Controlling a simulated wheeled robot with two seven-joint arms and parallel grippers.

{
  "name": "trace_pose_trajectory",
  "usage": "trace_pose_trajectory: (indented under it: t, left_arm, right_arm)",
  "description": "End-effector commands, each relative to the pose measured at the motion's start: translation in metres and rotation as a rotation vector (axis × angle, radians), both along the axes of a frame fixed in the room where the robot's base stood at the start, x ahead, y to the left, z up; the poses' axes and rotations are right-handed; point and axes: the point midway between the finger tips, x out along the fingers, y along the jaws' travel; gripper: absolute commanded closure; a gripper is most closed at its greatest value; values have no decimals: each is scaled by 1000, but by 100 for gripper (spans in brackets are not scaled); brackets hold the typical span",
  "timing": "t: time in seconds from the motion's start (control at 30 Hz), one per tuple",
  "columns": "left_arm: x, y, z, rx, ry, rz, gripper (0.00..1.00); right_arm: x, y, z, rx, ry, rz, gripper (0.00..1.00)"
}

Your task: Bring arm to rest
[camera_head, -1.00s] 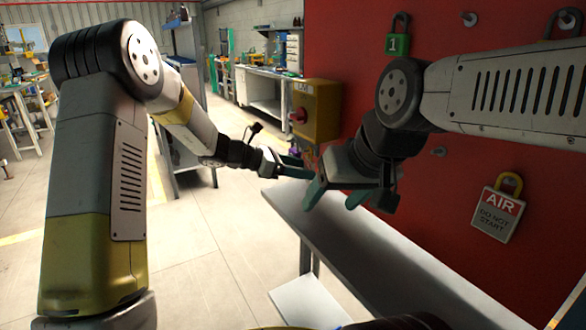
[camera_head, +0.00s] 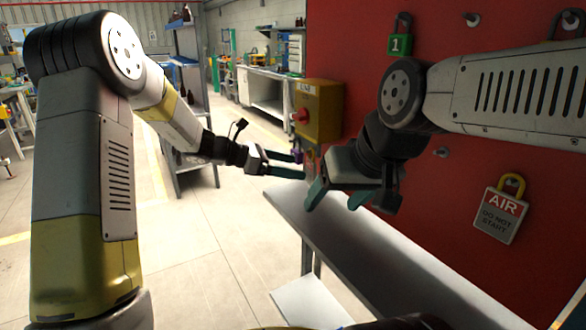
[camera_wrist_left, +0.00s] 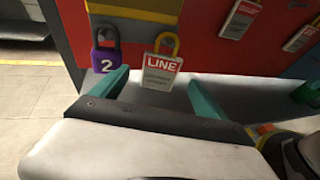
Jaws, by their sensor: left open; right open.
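My left arm (camera_head: 84,160) comes in from the left, bent at a high joint, with its forearm sloping down to the right. My left gripper (camera_head: 302,164) is open and holds nothing, in front of the red panel's left edge. In the left wrist view, its teal fingers (camera_wrist_left: 158,78) are apart, with a purple padlock marked 2 (camera_wrist_left: 106,56) and a yellow-shackled LINE tag (camera_wrist_left: 160,72) beyond them. My right gripper (camera_head: 337,198) is open and empty, just below and right of the left one, in front of the red panel.
The red panel (camera_head: 450,60) carries a green padlock (camera_head: 400,42), an AIR tag (camera_head: 500,212) and a yellow switch box (camera_head: 320,112). A grey shelf (camera_head: 340,240) runs below it. Open floor (camera_head: 210,260) lies left of the shelf.

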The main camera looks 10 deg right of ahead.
Motion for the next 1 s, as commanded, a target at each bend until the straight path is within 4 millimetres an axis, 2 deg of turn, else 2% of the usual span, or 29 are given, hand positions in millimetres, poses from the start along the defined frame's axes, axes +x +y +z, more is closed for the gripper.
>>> trace_pose_trajectory:
  t: [0.13, 0.27, 0.37, 0.47, 0.67, 0.8, 1.0]
  left_arm:
    - [-2, 22, 8, 0, 0, 2, 16]
    - [-6, 31, 13, 5, -7, -4, 16]
    - [-18, 37, 21, 43, -60, -35, 16]
    - [-44, 47, 35, 128, -176, -103, 16]
    - [-116, 83, 57, 384, -510, -313, 16]
    - [-162, 114, 64, 571, -742, -471, 16]
    - [-218, 165, 67, 850, -1054, -713, 16]
  right_arm:
    - [0, 0, 0, 0, 0, 0, 33]
    - [0, 0, 0, 0, 0, 0, 33]
    - [0, 0, 0, 0, 0, 0, 33]
    - [0, 0, 0, 0, 0, 0, 33]
    - [0, 0, 0, 0, 0, 0, 33]
    - [0, 0, 0, 0, 0, 0, 33]
    - [0, 0, 0, 0, 0, 0, 33]
